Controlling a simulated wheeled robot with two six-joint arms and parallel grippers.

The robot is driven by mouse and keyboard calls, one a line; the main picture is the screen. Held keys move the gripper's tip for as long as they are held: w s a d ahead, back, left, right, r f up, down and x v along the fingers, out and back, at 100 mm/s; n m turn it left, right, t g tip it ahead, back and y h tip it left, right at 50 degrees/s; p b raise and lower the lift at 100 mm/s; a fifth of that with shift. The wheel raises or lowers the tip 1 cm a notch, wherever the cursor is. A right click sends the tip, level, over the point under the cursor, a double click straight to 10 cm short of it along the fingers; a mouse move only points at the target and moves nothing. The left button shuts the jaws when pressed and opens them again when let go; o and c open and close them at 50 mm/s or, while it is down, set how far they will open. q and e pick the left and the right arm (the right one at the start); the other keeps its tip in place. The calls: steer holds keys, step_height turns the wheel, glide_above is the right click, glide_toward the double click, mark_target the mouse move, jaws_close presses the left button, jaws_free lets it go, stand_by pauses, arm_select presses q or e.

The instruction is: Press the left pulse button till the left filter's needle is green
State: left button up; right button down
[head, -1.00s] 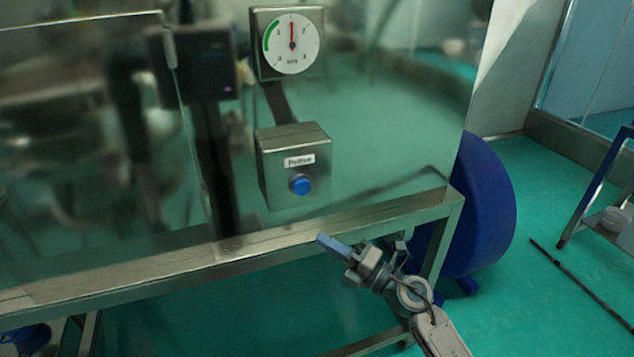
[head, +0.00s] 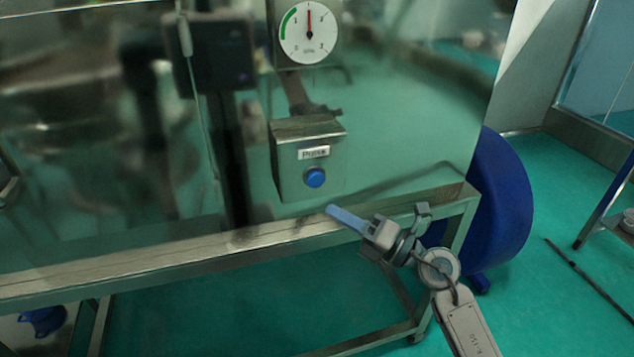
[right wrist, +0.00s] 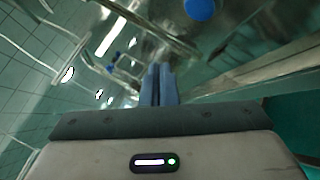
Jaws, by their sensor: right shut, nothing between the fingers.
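A blue round pulse button (head: 314,178) sits on the front of a metal box labelled "Pulse" (head: 300,150), fixed to the shiny steel cabinet. Above it is a round dial gauge (head: 308,32) with a green arc at its left; its red needle points about straight up, outside the green. My right gripper (head: 332,211) is shut and empty, its blue fingertips just below and slightly right of the button, apart from it. In the right wrist view the fingers (right wrist: 158,80) are together, and the blue button (right wrist: 200,9) is at the top edge. My left gripper is not in view.
A metal frame rail (head: 150,262) runs along the cabinet's foot, just below the button box. A big blue round thing (head: 505,200) stands at the cabinet's right end. A trolley (head: 612,215) and a dark rod (head: 590,280) are at the far right.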

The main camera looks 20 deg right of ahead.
mark_target(310, 180)
steer(key=w+b, duration=0.1)
steer(key=w, duration=0.6)
steer(key=shift+a, duration=0.1)
steer(key=shift+w, duration=0.15)
stand_by(1.8)
steer(key=shift+w, duration=0.3)
steer(key=shift+w, duration=0.45)
stand_by(0.7)
steer(key=shift+s, duration=0.1)
steer(key=shift+s+p, duration=0.55)
steer(key=shift+s, duration=0.3)
